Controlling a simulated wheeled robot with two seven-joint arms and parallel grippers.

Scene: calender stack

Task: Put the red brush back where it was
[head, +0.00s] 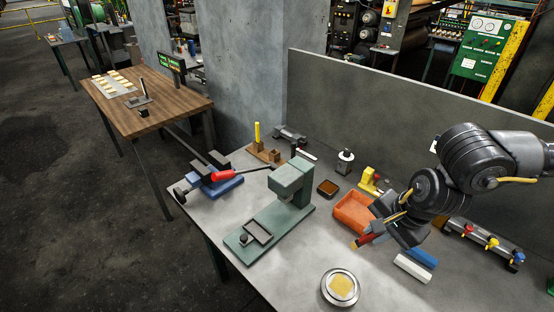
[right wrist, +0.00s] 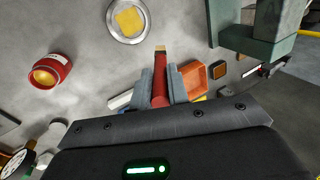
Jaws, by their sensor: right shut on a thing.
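The red brush (head: 369,238) is in my right gripper (head: 388,228), above the right part of the grey workbench. It is tilted, with its tan end pointing down and left in the head view. In the right wrist view, the red brush (right wrist: 159,72) lies between the two grey fingers of the right gripper (right wrist: 161,85), which are shut on it. Its tan end points away from the gripper. The other end is hidden by the gripper. My left gripper is not in view.
An orange tray (head: 354,213) lies just left of the gripper. White and blue blocks (head: 411,268) lie below it. A round dish (head: 341,287) sits near the front edge. A green press (head: 290,190) stands left. A red can (right wrist: 50,72) shows in the right wrist view.

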